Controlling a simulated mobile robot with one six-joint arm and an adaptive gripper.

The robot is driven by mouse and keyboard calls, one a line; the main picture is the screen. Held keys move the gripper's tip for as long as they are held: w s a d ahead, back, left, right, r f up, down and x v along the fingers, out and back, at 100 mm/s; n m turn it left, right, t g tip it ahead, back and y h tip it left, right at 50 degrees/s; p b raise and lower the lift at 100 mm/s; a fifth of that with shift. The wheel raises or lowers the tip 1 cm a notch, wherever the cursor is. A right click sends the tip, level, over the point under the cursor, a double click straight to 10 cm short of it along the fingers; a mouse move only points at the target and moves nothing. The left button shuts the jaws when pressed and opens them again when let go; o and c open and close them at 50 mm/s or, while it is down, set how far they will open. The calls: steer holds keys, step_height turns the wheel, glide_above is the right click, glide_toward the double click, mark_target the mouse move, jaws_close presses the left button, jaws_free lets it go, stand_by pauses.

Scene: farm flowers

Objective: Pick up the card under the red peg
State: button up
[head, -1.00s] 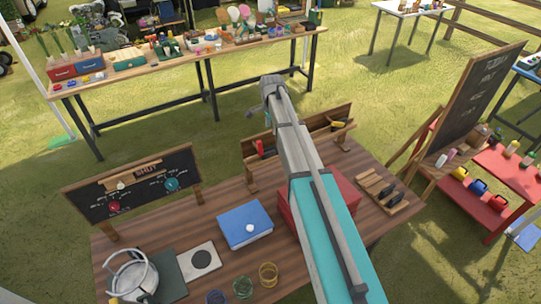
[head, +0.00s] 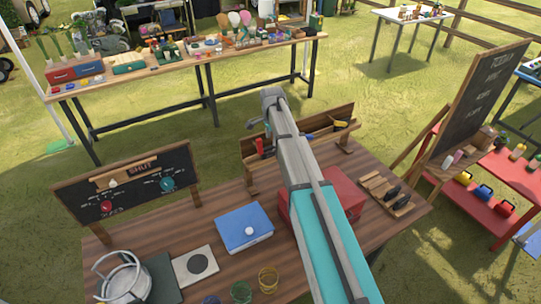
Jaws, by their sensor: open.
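A round red peg (head: 106,207) sits low on the left of a dark chalkboard (head: 138,204) at the table's left back. White chalk-like marks surround it, but no separate card edge can be made out under it. A teal peg (head: 167,184) is on the board's right. A pale peg (head: 113,183) is by the wooden strip (head: 127,176) marked SHUT. My gripper (head: 270,97) is at the far end of my raised arm, well right of the board and apart from it. Its fingers are mostly hidden, and nothing held shows.
On the wooden table (head: 187,220) stand a blue box (head: 244,227), a red box (head: 335,198), a metal pot (head: 122,277), glass jars (head: 268,280) and a wooden trough (head: 335,138). My arm covers part of the red box and trough. Bare wood lies between board and blue box.

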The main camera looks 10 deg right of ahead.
mark_target(271, 147)
stand_by(0.4)
steer(key=shift+w+a+f+b, duration=0.1)
steer(key=shift+a+f+b, duration=0.05)
steer(key=shift+f+b, duration=1.2)
steer(key=shift+a+f+b, duration=0.1)
steer(key=shift+f+b, duration=1.15)
steer(key=shift+f, duration=0.05)
jaws_close()
